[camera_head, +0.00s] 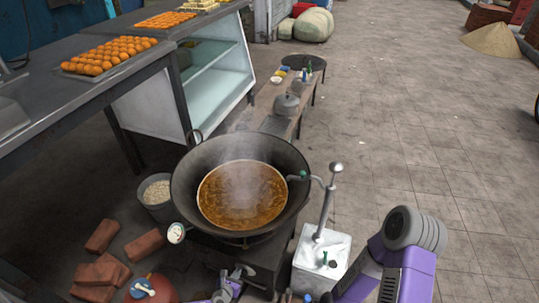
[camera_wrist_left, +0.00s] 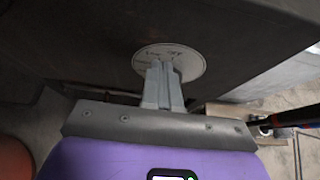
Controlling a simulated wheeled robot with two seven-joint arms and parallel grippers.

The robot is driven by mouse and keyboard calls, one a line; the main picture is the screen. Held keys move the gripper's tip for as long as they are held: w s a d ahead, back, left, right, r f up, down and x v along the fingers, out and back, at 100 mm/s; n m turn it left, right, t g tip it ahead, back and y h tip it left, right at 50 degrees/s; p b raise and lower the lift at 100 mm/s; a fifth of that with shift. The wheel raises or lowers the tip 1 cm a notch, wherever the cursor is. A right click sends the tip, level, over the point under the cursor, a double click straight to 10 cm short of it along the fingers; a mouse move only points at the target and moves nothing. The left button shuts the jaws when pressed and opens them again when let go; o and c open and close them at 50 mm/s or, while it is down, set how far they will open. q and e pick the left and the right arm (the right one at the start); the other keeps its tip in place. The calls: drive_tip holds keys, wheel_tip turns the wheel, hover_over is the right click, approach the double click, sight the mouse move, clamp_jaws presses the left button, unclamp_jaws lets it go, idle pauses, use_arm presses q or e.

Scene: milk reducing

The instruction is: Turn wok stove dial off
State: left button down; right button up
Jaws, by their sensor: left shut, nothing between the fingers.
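The wok (camera_head: 184,190) holds steaming brown liquid and sits on the dark stove (camera_head: 262,262). A round white dial plate with small markings (camera_wrist_left: 196,66) is on the stove's dark front face in the left wrist view. My left gripper (camera_head: 241,272) is low at the stove's front in the head view. In the wrist view its fingers (camera_wrist_left: 163,72) are shut and empty, overlapping the lower middle of the plate. They hide any knob there, and I cannot tell whether they touch it.
A metal canister with a pump (camera_head: 318,262) stands right of the stove. Bricks (camera_head: 103,236) and a bucket (camera_head: 158,198) are on the left. Tiled floor (camera_head: 430,140) is open to the right.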

use_arm(q)
drive_tip(key=shift+d, duration=0.25)
idle(0.7)
drive_tip(key=shift+s+d, duration=0.15)
drive_tip(key=shift+d, duration=0.3)
drive_tip(key=shift+d+r, duration=0.1)
drive_tip(key=shift+s+d, duration=0.15)
drive_tip(key=shift+d, duration=0.3)
drive_tip(key=shift+s+d+f, duration=0.1)
drive_tip(key=shift+d+f, duration=0.05)
drive_tip(key=shift+f, duration=0.05)
drive_tip(key=shift+r, duration=0.15)
drive_tip(key=shift+d+r, duration=0.1)
drive_tip(key=shift+r, duration=0.15)
drive_tip(key=s+a, duration=0.2)
drive_tip(key=s, duration=0.3)
drive_tip(key=shift+s, duration=0.4)
drive_tip(key=shift+d, duration=0.1)
